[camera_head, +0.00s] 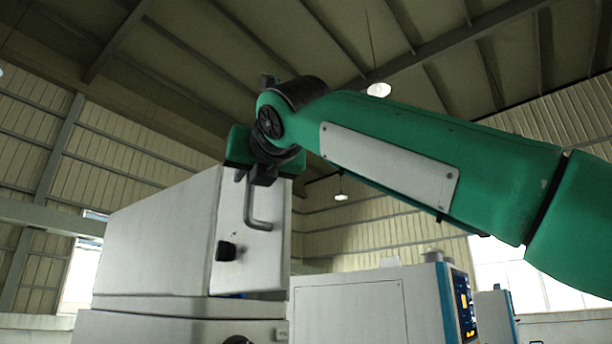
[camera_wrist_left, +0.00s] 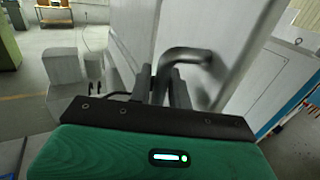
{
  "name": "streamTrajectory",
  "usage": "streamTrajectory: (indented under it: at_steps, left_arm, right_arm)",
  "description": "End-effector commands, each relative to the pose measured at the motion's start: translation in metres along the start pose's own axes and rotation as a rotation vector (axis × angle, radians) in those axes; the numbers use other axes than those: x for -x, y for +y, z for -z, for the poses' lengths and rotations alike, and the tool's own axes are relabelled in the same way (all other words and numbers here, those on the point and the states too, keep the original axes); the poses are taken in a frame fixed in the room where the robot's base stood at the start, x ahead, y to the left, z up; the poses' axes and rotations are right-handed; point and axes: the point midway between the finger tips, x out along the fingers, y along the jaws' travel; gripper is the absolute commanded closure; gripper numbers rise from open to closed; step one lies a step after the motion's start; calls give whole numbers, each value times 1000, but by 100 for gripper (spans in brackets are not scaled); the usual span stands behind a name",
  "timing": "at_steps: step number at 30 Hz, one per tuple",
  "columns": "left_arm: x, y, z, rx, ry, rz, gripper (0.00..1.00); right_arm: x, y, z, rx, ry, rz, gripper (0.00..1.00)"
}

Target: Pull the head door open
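The head door (camera_head: 237,272) is a pale grey panel on the upper front of a machine. It carries a grey bent-bar handle (camera_head: 250,212) and a black knob (camera_head: 226,251). My left gripper (camera_head: 256,178) is at the upper end of the handle and hides that end. In the left wrist view the handle (camera_wrist_left: 190,54) runs down between the two dark fingers (camera_wrist_left: 160,88), which sit close on both sides of it. The door (camera_wrist_left: 212,25) also shows there. I cannot tell whether it stands slightly ajar. My right gripper is in neither view.
The machine body (camera_head: 150,245) extends to the left behind the door. A second grey cabinet (camera_head: 350,310) with a blue-edged screen (camera_head: 463,305) stands to the right. In the left wrist view, open floor (camera_wrist_left: 35,105) and a workbench (camera_wrist_left: 55,14) lie at left.

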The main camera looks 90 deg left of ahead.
Motion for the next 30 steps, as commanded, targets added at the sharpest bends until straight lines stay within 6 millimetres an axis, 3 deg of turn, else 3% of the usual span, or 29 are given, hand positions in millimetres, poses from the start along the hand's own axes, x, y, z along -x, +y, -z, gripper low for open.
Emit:
streamTrajectory:
  at_steps: [6,10,21,30]
  left_arm:
    - [2,0,2,0,3,1,81]
    - [15,0,3,-2,3,1,81]
    - [97,0,3,-1,0,1,81]
    - [134,1,1,0,1,0,81]
  right_arm:
    - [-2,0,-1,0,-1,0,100]
    - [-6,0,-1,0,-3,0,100]
    - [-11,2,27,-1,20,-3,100]
    - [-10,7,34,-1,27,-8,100]
